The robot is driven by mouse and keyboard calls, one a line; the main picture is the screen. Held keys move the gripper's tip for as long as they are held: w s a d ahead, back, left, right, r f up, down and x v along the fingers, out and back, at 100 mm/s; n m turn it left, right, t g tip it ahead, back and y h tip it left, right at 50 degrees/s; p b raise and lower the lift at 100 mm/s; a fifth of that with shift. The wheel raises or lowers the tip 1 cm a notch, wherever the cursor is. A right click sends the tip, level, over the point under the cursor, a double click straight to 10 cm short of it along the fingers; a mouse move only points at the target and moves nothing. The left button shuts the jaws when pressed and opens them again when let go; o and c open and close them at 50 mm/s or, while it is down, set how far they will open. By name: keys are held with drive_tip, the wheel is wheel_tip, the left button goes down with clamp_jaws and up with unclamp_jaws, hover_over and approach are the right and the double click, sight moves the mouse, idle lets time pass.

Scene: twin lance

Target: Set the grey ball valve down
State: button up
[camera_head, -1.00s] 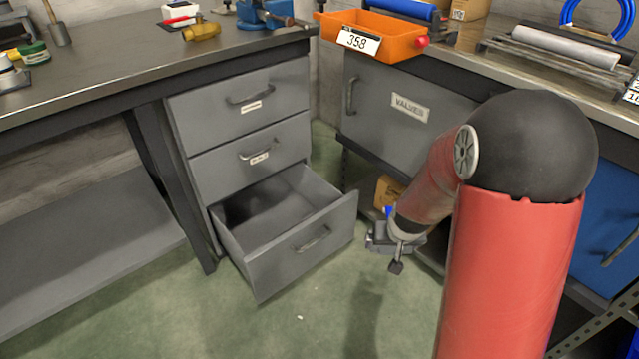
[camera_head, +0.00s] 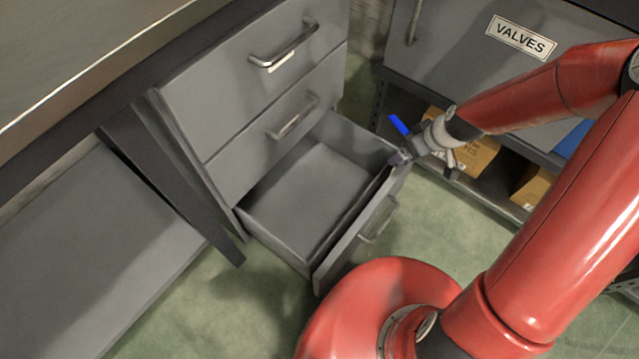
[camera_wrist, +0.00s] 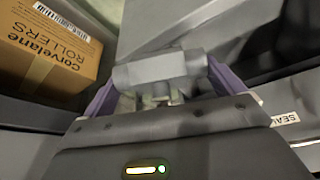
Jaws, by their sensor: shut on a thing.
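The grey ball valve (camera_wrist: 158,70) shows in the wrist view as a grey cylindrical body between two purple fingers. My gripper (camera_wrist: 163,78) is shut on it. In the head view my gripper (camera_head: 399,158) is at the upper right corner of the open bottom drawer (camera_head: 352,238), by its front panel. The valve is too small there to make out clearly. A blue bar (camera_head: 398,124) sticks up beside the gripper; I cannot tell whether it belongs to the valve. The visible drawer floor is bare.
Two shut drawers (camera_head: 245,75) are above the open one. A cabinet labelled VALVES (camera_head: 470,45) stands at the upper right. Cardboard boxes (camera_head: 470,155) sit on the shelf below it; one (camera_wrist: 50,45) is close in the wrist view. Green floor is clear around the drawer.

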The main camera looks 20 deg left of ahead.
drive_tip(key=s+a+f+n+g+b, duration=0.35)
drive_tip(key=a+f+n, duration=0.25)
drive_tip(key=a+n, duration=0.5)
drive_tip(key=n+g+h+b, duration=0.2)
drive_tip(key=n+g+b, duration=0.25)
drive_tip(key=n, duration=0.65)
hover_over(323, 202)
drive_tip(key=w, duration=0.2)
drive_tip(key=f, duration=0.2)
drive_tip(key=shift+t, duration=0.4)
drive_tip(key=f+b, duration=0.1)
drive_tip(key=f, duration=0.8)
drive_tip(key=f+b, duration=0.2)
drive_tip(key=f, duration=0.8)
drive_tip(key=shift+s+d+f, duration=0.1)
drive_tip(key=shift+s+d, duration=0.05)
drive_tip(key=shift+d, duration=0.05)
drive_tip(key=o, duration=0.8)
drive_tip(key=shift+f, duration=0.1)
drive_tip(key=shift+o, duration=0.4)
